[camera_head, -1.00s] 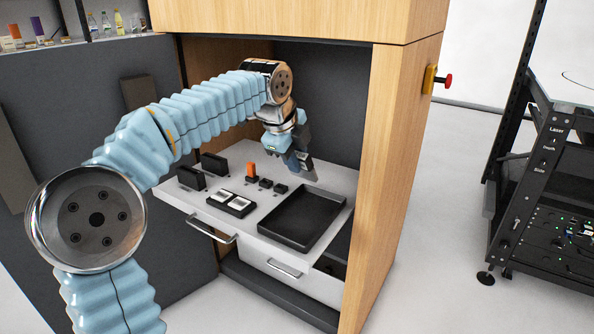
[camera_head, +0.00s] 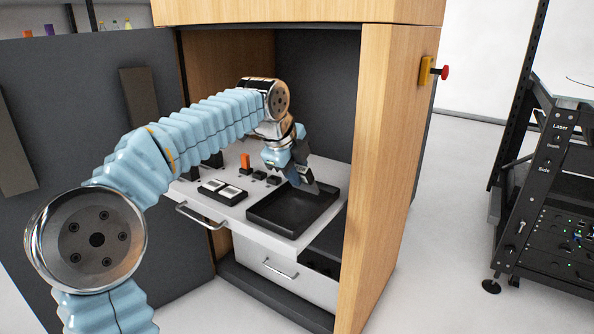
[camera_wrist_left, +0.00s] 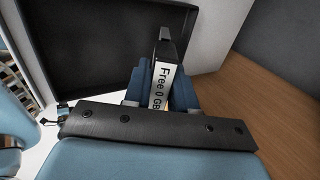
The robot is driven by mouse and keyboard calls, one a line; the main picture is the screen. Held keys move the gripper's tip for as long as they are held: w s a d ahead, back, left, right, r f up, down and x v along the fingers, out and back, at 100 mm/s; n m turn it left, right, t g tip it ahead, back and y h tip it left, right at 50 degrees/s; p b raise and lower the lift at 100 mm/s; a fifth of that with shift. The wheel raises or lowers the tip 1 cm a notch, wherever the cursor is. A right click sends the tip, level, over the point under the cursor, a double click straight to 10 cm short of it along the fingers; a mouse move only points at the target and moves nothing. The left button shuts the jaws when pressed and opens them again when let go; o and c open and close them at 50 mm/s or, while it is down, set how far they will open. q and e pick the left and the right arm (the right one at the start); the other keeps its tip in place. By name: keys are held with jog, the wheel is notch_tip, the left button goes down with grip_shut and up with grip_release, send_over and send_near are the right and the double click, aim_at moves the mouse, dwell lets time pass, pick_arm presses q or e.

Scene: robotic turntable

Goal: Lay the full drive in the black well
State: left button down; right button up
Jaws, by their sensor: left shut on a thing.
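The full drive (camera_wrist_left: 163,82) is a slim black piece with a white label reading "Free 0 GB" in the left wrist view. My left gripper (camera_wrist_left: 165,92) is shut on it, with a blue finger on each side. The black well is a shallow black tray (camera_head: 268,222) set in the white drawer top in the head view; its dark floor and rim also show in the left wrist view (camera_wrist_left: 85,45). In the head view my left gripper (camera_head: 304,182) points down over the far part of the well. I cannot tell whether the drive touches the floor.
Left of the well are a black block with two white-faced pieces (camera_head: 223,191), small black blocks (camera_head: 267,178) and an orange piece (camera_head: 245,161). The wooden cabinet side wall (camera_head: 390,150) stands close on the right. The near part of the well is clear.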

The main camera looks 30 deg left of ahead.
pick_arm(q)
jog(key=shift+f, duration=0.4)
jog(key=c, duration=0.8)
grip_release()
jog(key=shift+c, duration=0.2)
jog(key=p+v, duration=0.3)
jog(key=v, duration=1)
jog(key=shift+s+r, duration=0.2)
jog(key=shift+r, duration=0.2)
